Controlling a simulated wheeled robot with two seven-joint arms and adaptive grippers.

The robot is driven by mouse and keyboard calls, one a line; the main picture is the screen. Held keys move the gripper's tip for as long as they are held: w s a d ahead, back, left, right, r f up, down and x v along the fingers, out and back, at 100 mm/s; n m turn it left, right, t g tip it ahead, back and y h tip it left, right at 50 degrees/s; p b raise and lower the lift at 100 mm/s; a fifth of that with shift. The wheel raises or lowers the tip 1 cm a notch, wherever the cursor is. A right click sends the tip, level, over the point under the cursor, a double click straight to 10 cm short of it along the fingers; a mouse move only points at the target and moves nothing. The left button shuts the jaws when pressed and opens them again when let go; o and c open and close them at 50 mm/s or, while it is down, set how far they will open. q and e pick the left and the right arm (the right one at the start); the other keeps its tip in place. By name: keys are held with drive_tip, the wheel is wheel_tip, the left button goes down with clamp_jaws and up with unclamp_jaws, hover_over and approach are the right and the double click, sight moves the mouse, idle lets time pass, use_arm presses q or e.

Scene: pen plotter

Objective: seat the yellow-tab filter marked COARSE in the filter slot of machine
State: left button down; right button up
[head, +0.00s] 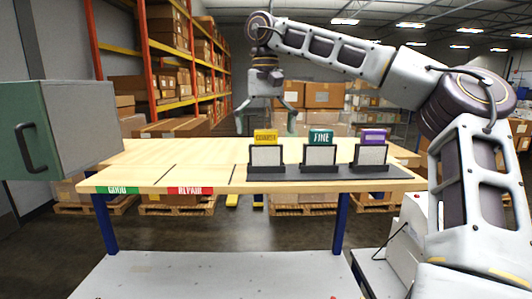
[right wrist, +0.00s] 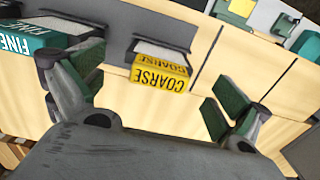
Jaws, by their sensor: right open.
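The yellow-tab COARSE filter (head: 266,150) stands upright in a dark holder at the left of a row on the table. In the right wrist view the filter lies beyond and between the open fingers (right wrist: 152,97), apart from both. No filter slot can be made out, and I cannot tell which thing is the machine.
The teal FINE filter (head: 320,150) and a purple-tab filter (head: 373,150) stand to the right on the dark strip. The table (head: 200,152) is bare behind the GOOD (head: 118,190) and REPAIR (head: 190,191) labels. A grey-green box with a handle (head: 65,130) juts in at left.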

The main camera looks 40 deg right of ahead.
sight(266, 145)
drive_tip(key=shift+f, duration=0.1)
idle(0.3)
drive_tip(key=shift+s+a+f+p, duration=0.1)
drive_tip(key=shift+s+f+p, duration=0.05)
drive_tip(key=shift+f, duration=0.5)
drive_tip(key=shift+s+a+f+p, duration=0.1)
drive_tip(key=shift+s+f+p, duration=0.05)
drive_tip(key=shift+f, duration=1.7)
drive_tip(key=shift+c, duration=0.3)
drive_tip(key=c, duration=1)
